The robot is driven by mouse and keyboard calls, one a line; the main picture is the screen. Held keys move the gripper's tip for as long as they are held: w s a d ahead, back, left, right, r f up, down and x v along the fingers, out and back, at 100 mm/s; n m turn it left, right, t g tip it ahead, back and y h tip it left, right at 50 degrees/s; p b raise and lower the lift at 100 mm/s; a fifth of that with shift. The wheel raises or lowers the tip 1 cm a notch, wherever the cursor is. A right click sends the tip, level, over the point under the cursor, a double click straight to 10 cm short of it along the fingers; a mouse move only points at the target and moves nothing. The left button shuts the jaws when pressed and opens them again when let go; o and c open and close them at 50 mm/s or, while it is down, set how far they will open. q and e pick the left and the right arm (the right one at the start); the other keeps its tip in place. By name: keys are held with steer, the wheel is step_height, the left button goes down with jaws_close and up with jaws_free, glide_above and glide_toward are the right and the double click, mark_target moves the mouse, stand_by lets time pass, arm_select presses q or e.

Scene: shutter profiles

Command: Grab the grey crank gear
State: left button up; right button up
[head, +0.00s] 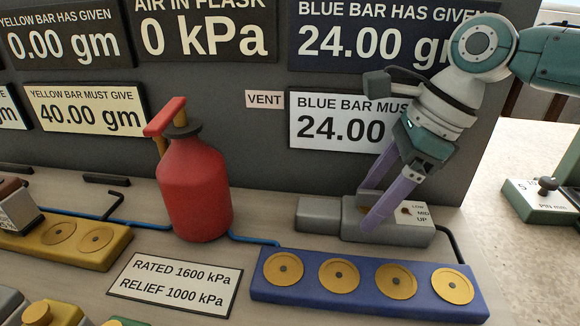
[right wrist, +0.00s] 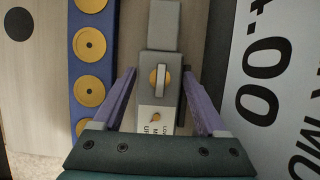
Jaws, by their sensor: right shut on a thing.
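The grey crank gear appears to be the grey box (head: 320,210) with a LOW, MID, UP label and a small knob, lying at the foot of the dark panel. It also shows in the right wrist view (right wrist: 165,25), with a yellow disc and a grey bar on top. My right gripper (head: 364,208) reaches down to it, its purple fingers on either side of the body and shut on it. In the right wrist view the fingers (right wrist: 158,74) flank the box. The far finger's contact is partly hidden in the head view. My left gripper is not in view.
A blue bar (head: 345,303) with yellow discs lies in front of the grey box. A red flask (head: 197,190) stands to the left, with a blue hose. A yellow bar (head: 100,260) lies farther left. A black cable (head: 455,240) runs from the box. The upright panel (head: 265,180) stands close behind.

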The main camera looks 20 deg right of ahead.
jaws_close()
steer(key=shift+r, duration=0.1)
